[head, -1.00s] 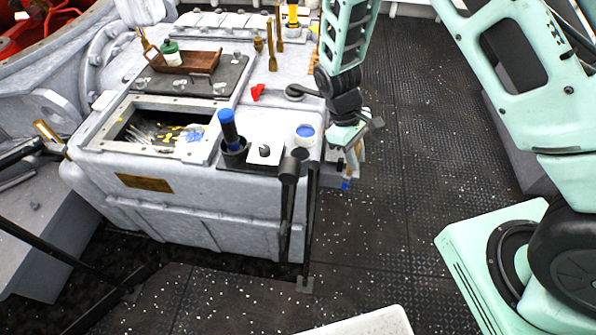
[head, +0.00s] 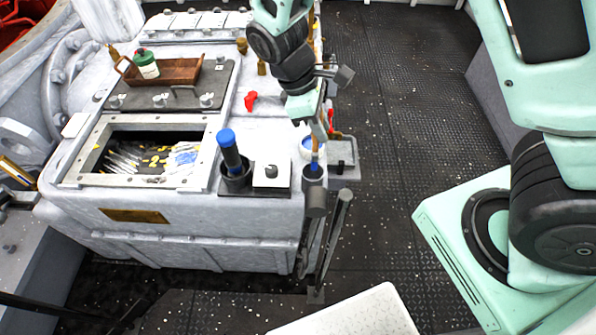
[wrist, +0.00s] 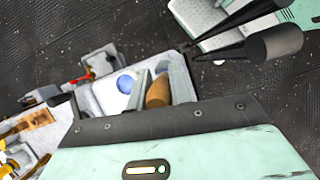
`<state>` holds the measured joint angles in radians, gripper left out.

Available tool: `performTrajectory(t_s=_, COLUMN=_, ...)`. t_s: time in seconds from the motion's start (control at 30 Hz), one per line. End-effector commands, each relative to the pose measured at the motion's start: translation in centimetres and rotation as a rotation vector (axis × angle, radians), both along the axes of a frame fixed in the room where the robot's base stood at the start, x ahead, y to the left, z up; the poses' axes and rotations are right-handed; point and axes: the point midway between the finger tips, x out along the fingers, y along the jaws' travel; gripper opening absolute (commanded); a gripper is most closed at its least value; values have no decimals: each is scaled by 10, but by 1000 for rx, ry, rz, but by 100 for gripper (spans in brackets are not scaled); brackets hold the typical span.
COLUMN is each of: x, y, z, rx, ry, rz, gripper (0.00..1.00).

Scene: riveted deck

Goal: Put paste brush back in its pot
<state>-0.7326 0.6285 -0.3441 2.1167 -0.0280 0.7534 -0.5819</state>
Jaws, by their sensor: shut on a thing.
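My gripper (head: 318,127) is shut on the paste brush (head: 315,146), which hangs roughly upright with its blue tip down. The tip appears over the mouth of a small dark pot (head: 314,178) at the right front of the machine top; I cannot tell whether it is inside. A white pot with blue contents (head: 306,153) stands just behind, partly hidden by the brush and gripper. In the wrist view the brush's wooden handle end (wrist: 158,92) sits between my fingers (wrist: 161,84). The white pot's blue round (wrist: 125,84) shows beside them; the dark pot is hidden there.
A dark cup with a blue-handled tool (head: 236,175) and a white block with a black knob (head: 271,175) stand left of the small pot. Dark rail posts (head: 341,200) rise close in front. An open hatch (head: 150,155) lies further left. A grey tray (head: 343,155) is at the right.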

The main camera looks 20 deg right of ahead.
Motion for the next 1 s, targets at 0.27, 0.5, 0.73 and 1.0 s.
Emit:
performTrajectory(t_s=0.27, x=-1, y=-1, z=-40, rx=-3, ry=4, rz=-1, gripper=0)
performTrajectory(t_s=0.5, x=0, y=0, z=-63, rx=-1, ry=2, rz=-3, gripper=0)
performTrajectory(t_s=0.73, x=0, y=-1, z=-93, rx=-1, ry=3, rz=-1, gripper=0)
performTrajectory(t_s=1.0, x=0, y=0, z=-100, rx=1, ry=0, rz=-2, gripper=0)
